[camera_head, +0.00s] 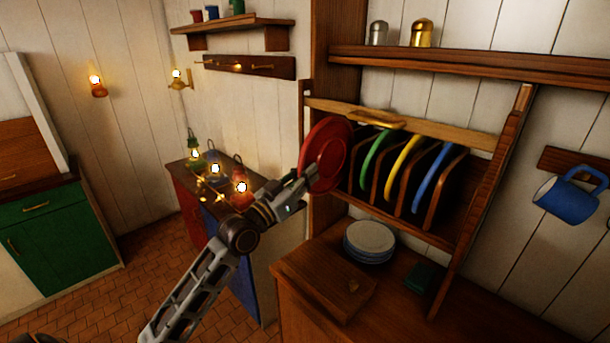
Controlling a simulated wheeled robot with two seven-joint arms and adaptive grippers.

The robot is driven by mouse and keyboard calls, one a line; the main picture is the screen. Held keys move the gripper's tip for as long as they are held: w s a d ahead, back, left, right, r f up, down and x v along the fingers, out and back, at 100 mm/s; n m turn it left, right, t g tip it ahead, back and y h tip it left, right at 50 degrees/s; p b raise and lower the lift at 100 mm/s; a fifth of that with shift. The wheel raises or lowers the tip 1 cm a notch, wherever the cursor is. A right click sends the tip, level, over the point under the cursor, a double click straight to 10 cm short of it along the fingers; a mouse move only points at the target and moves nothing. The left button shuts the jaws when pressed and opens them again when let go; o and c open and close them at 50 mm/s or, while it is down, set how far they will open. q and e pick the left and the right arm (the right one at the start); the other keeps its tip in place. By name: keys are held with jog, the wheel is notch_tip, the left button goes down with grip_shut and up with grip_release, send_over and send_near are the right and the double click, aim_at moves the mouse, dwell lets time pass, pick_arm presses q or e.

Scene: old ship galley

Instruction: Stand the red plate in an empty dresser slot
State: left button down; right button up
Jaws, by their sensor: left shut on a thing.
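The red plate (325,156) is upright at the left end of the dresser rack (470,133), with its face toward the left. My left gripper (303,181) is shut on the plate's lower left edge. Green (374,157), yellow (403,165) and blue (431,180) plates stand in the rack between wooden dividers. The red plate covers the rack's left end, so I cannot tell whether it is inside a slot or in front of it. My right gripper is not in view.
A stack of plates (369,240) stands on the dresser counter (325,285) below the rack. A blue mug (567,196) hangs at the right. Lit lamps (241,187) stand on a cabinet behind my left arm. A shelf (450,65) runs above the rack.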

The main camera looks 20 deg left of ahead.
pick_arm(q)
jog(key=shift+w+d+f+p, duration=0.15)
jog(key=shift+w+d, duration=0.25)
jog(key=shift+w, duration=0.7)
jog(key=shift+w+d+r+p, duration=0.1)
jog(key=shift+w+d+p, duration=0.2)
jog(key=shift+w, duration=0.75)
jog(key=shift+w+d+f+p, duration=0.15)
jog(key=shift+w+d, duration=0.3)
jog(key=shift+w, duration=0.65)
jog(key=shift+r, duration=0.1)
jog(key=shift+w+d, duration=0.2)
jog(key=shift+w, duration=0.25)
jog(key=shift+w+d, duration=0.35)
jog(key=shift+w, duration=0.65)
jog(key=shift+w+d, duration=0.4)
jog(key=shift+w, duration=0.65)
jog(key=shift+w+d, duration=0.35)
jog(key=shift+w, duration=0.65)
jog(key=shift+w, duration=0.15)
jog(key=shift+w+d+f+b, duration=0.1)
jog(key=shift+w+f+b, duration=0.1)
jog(key=shift+f+b, duration=0.35)
jog(key=shift+f, duration=0.1)
